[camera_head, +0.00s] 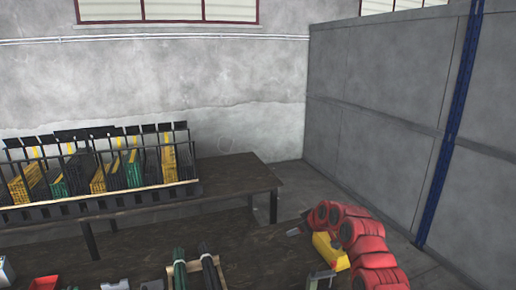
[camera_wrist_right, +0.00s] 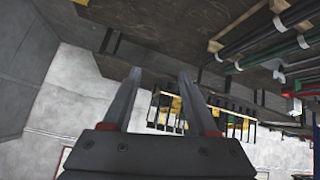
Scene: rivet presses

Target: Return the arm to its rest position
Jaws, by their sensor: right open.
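My right arm (camera_head: 372,262), red with a yellow section, comes in at the lower right of the head view. It is bent over the right end of the near dark table. Its gripper (camera_wrist_right: 160,76) shows in the wrist view with two grey fingers spread apart and nothing between them. In the head view the gripper end is small and dark, so its fingers are hard to make out there. My left gripper is not in view.
A long rack (camera_head: 100,203) of yellow, green and black parts stands on the far dark table (camera_head: 235,172). A wooden tray (camera_head: 194,266) with dark rods, a red bin (camera_head: 44,283) and grey pieces lie on the near table (camera_head: 130,240). A grey partition (camera_head: 385,120) with a blue post (camera_head: 450,140) stands right.

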